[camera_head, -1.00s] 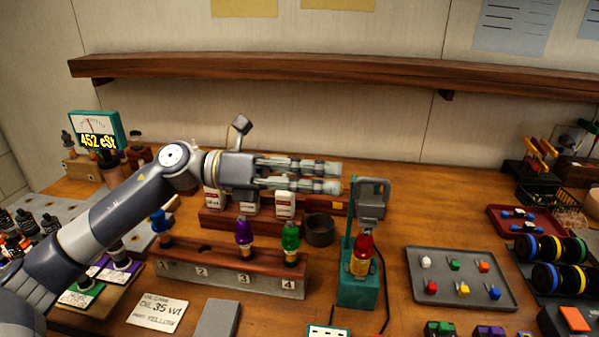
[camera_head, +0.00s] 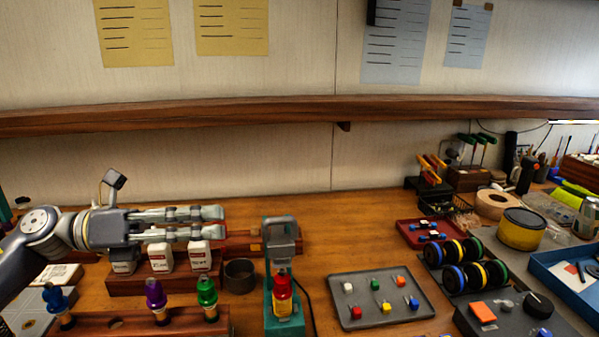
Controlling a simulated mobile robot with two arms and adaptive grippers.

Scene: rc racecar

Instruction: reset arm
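My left gripper (camera_head: 224,223) comes in from the left edge and points right, level, above the back of the bench. Its two grey fingers are parallel with a gap between them, and nothing shows in the gap. White bottles (camera_head: 199,255) stand in a wooden rack (camera_head: 150,284) below and behind the fingers, and the hand hides part of them. My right gripper is not in view.
A wooden holder (camera_head: 190,323) carries blue, purple and green bottles. A grey parts tray (camera_head: 360,317) and wheels (camera_head: 462,276) lie further right. A shelf (camera_head: 290,116) spans the wall above.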

